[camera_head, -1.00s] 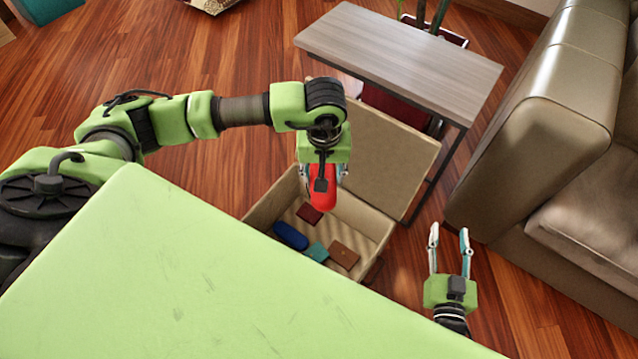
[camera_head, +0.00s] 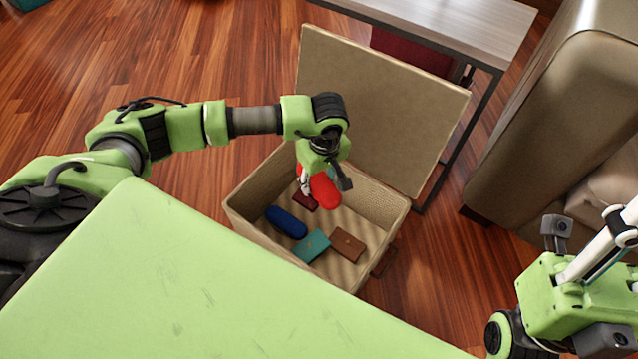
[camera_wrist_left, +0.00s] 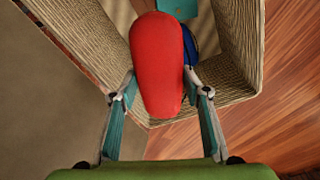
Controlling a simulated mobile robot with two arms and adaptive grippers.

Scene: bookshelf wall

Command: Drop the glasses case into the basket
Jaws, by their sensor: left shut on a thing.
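The red glasses case (camera_head: 322,191) is held in my left gripper (camera_head: 315,180), over the open basket (camera_head: 385,233). In the left wrist view, the case (camera_wrist_left: 157,60) sits between the two fingers (camera_wrist_left: 160,88), which press on its sides. The woven basket wall (camera_wrist_left: 242,40) shows beside and below it. Whether the case touches anything inside the basket cannot be told. My right gripper (camera_head: 590,285) is at the lower right, cut by the frame edge, its fingertips not clearly shown.
The basket holds a blue case (camera_head: 287,222), a teal item (camera_head: 312,246), a brown item (camera_head: 347,245) and a dark red item (camera_head: 305,202). Its raised lid (camera_head: 385,110) stands at the back. A table (camera_head: 450,25) and a sofa (camera_head: 560,110) stand beyond. Wooden floor is clear at left.

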